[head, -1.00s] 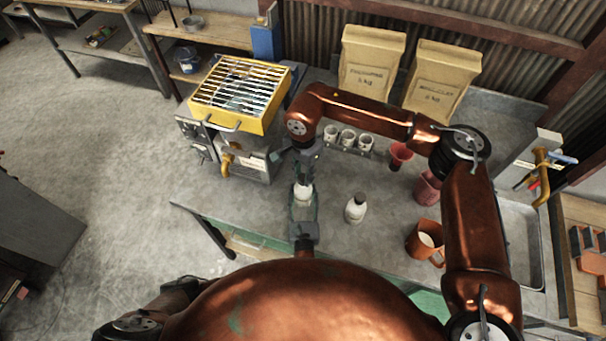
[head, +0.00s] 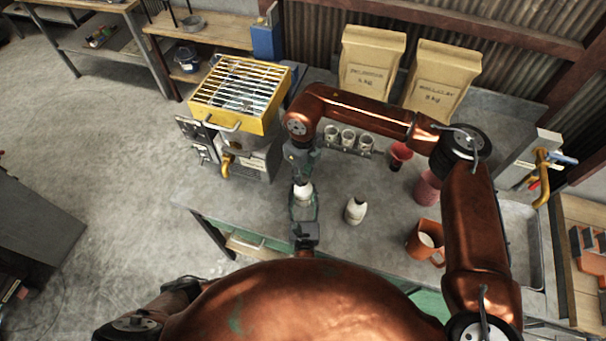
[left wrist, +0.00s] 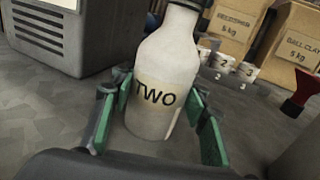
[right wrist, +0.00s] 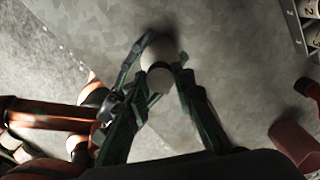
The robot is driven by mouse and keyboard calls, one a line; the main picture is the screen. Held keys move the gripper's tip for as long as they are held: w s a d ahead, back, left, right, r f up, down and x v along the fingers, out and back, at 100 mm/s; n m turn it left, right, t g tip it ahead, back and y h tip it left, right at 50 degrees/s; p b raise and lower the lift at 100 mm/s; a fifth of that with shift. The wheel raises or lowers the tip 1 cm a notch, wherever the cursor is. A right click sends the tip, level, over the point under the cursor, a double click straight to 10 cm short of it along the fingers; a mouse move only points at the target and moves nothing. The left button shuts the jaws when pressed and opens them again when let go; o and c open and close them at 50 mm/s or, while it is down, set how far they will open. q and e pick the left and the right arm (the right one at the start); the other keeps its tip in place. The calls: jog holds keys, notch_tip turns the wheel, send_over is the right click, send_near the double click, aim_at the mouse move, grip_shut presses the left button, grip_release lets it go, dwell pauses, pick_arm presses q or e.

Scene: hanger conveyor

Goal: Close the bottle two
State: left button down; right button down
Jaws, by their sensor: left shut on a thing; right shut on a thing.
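Bottle two (left wrist: 163,75) is pale, with a label reading TWO, and looks upright in the left wrist view. My left gripper (left wrist: 155,115) is shut around its body, a green-padded finger on each side. It also shows in the head view (head: 304,212). My right gripper (head: 302,172) is directly over the bottle's top. Whether the cap is seated on the neck is hidden. Another white bottle (head: 355,211) stands to the right, apart.
Several numbered white cups (head: 347,138) stand in a rack behind. A yellow-topped grill unit (head: 238,95) stands at the left. Bare worktop lies around the second bottle.

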jog(key=c, duration=1.6)
grip_release()
notch_tip(320, 180, up, 12)
jog(key=shift+r, duration=0.1)
pick_arm(q)
jog(key=c, duration=1)
grip_release()
jog(key=shift+c, duration=0.2)
jog(key=shift+s, duration=0.15)
jog(key=s, duration=1.1)
jog(key=shift+s+d, duration=0.15)
jog(key=shift+s, duration=0.2)
